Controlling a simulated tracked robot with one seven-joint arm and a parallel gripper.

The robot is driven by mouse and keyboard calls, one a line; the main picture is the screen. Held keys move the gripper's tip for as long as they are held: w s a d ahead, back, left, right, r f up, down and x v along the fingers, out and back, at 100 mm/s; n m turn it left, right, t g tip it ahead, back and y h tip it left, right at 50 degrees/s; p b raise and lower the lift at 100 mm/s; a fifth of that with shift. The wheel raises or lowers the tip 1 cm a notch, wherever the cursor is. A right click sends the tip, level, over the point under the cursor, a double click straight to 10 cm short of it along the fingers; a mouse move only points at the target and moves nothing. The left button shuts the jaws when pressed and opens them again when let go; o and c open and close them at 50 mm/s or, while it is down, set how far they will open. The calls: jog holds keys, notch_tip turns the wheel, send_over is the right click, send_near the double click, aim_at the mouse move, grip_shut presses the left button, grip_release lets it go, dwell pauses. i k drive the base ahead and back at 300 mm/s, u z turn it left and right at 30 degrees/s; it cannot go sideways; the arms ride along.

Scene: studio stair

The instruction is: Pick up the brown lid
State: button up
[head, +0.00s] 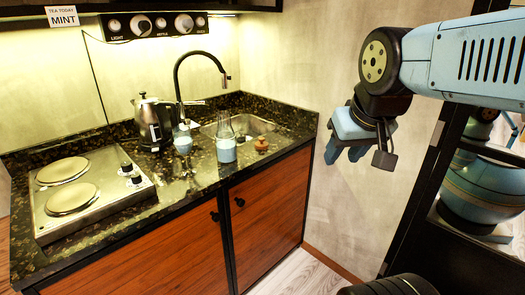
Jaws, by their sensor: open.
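The brown lid (261,144) is a small round piece with a knob on top. It lies on the dark speckled counter (200,172) near the front edge, right of a clear glass bottle (226,149) with a blue lower part. My gripper (345,154) is open and appears empty. In the picture it is to the right of the lid, apart from it, in front of the bare wall. The lid is in plain view.
A sink (245,124) with a black tap (180,75) is behind the lid. A kettle (152,122) and a blue-bottomed glass (182,141) stand left of the bottle. A two-plate hob (88,192) is at left. A mirror-like panel (480,185) stands at right.

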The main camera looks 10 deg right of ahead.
aim_at(261, 144)
jog(key=u, duration=0.55)
jog(key=i, duration=1)
jog(key=z, duration=0.05)
